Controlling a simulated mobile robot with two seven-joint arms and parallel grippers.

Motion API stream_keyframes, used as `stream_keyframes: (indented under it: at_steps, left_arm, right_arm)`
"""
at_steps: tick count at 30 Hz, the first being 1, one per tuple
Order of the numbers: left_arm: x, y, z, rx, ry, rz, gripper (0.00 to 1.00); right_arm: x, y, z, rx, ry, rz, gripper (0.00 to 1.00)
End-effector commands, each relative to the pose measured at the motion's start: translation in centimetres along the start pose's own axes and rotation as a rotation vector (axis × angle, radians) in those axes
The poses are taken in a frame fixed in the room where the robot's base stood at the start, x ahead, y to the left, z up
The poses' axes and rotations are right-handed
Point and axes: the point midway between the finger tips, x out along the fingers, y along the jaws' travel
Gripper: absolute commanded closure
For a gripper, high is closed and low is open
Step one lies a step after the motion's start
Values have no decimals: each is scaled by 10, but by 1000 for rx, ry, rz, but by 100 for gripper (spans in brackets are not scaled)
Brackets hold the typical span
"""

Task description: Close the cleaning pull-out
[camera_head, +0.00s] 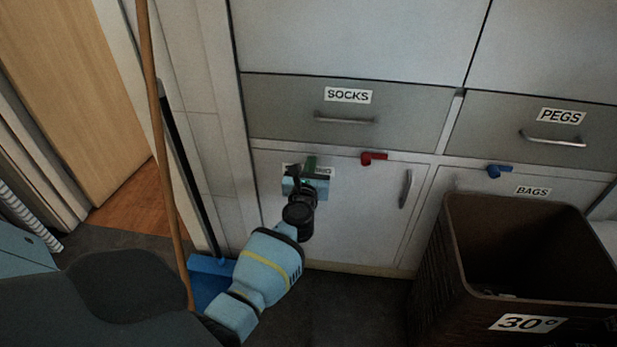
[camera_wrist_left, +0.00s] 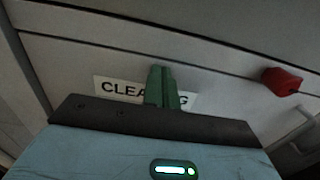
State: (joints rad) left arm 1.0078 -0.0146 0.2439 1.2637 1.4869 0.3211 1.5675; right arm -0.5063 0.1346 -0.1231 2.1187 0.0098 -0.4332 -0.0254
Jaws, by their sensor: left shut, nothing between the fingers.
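The cleaning pull-out (camera_head: 355,220) is the pale front below the socks drawer. Its front looks about flush with the cabinet; I cannot tell if a small gap is left. Its label (camera_wrist_left: 118,88) shows in the left wrist view, partly covered by my fingers. Its upright bar handle (camera_head: 405,188) is near the right edge. A red latch (camera_head: 373,158) sits at its top edge, lying sideways; it also shows in the left wrist view (camera_wrist_left: 282,81). My left gripper (camera_head: 311,162) is shut and empty before the label; contact is unclear.
The socks drawer (camera_head: 348,115) and pegs drawer (camera_head: 540,135) look shut. A blue latch (camera_head: 499,171) tops the bags front. A dark laundry bin (camera_head: 520,240) stands at right. A broom (camera_head: 165,150) and blue dustpan (camera_head: 209,280) stand left of the cabinet.

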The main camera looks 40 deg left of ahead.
Motion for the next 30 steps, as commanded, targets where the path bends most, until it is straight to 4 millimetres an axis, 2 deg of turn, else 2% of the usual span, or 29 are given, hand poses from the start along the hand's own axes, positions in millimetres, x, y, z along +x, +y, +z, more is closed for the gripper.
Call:
stream_keyframes:
  at_steps: [1,11,14,24,30]
  left_arm:
    - [4,2,6,-2,-9,1,100]
    - [2,3,9,-2,-13,2,100]
    - [-7,3,9,-2,-14,2,100]
    - [-63,1,6,-1,-7,1,100]
    - [-80,1,5,-1,-6,0,100]
  right_arm:
    - [0,0,1,0,-2,0,100]
    - [-1,0,1,0,-2,0,100]
    - [-3,0,-1,-1,0,0,100]
    - [-14,-1,-10,-2,13,1,100]
    - [-15,-1,-12,-3,16,2,100]
